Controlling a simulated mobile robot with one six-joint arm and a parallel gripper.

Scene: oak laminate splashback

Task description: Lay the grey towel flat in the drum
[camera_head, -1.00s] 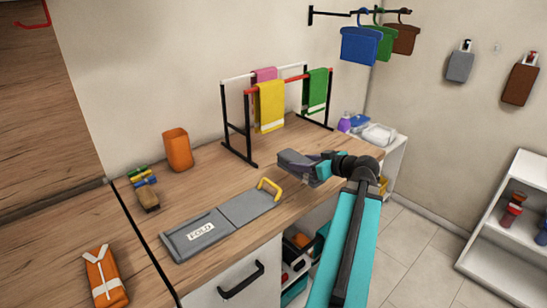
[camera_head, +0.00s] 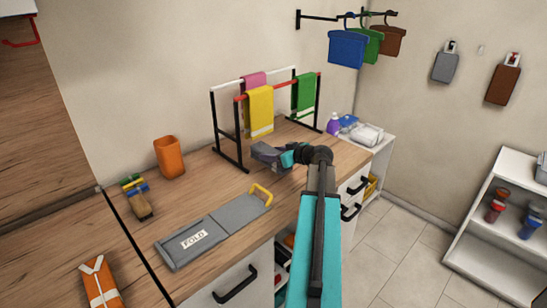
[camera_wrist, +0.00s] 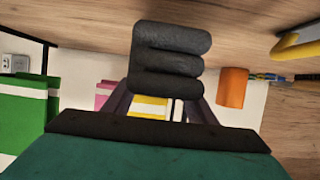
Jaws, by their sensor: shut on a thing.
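My gripper (camera_head: 268,152) is over the wooden counter, in front of the drying rack. In the wrist view, it is shut on a dark grey folded towel (camera_wrist: 170,60) with several rounded layers. In the head view, the towel is small and partly merged with the gripper, so its outline is hard to tell. I see no drum in either current view.
A grey fold board (camera_head: 212,232) with a yellow handle lies on the counter. The rack (camera_head: 216,125) holds yellow (camera_head: 259,112), pink and green towels.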

